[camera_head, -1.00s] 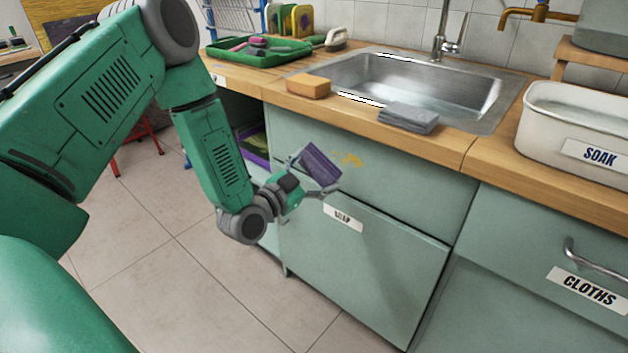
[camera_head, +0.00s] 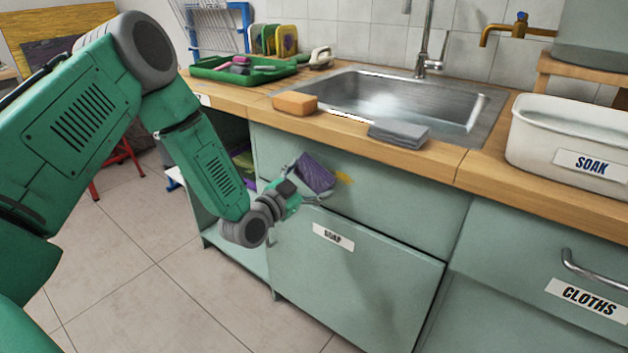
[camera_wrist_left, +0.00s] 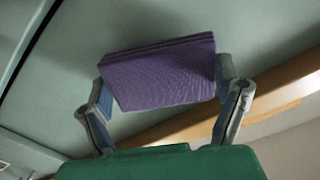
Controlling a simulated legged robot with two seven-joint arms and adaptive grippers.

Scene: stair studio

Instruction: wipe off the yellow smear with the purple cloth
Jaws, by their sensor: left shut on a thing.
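My left gripper (camera_head: 304,186) is shut on the folded purple cloth (camera_head: 316,174) and holds it up at the green cabinet front below the sink. The cloth also shows between both fingers in the left wrist view (camera_wrist_left: 160,75). The yellow smear (camera_head: 344,178) is on the cabinet's upper panel, just right of the cloth in the head view. Part of the smear may be hidden behind the cloth. I cannot tell whether the cloth touches the panel. My right gripper is not in view.
The wooden counter (camera_head: 440,167) juts above the panel. On it are an orange sponge (camera_head: 295,104), a folded grey cloth (camera_head: 399,134), a green tray (camera_head: 245,70) and a white SOAK tub (camera_head: 570,135). A drawer labelled CLOTHS (camera_head: 520,255) has a metal handle. The tiled floor at lower left is clear.

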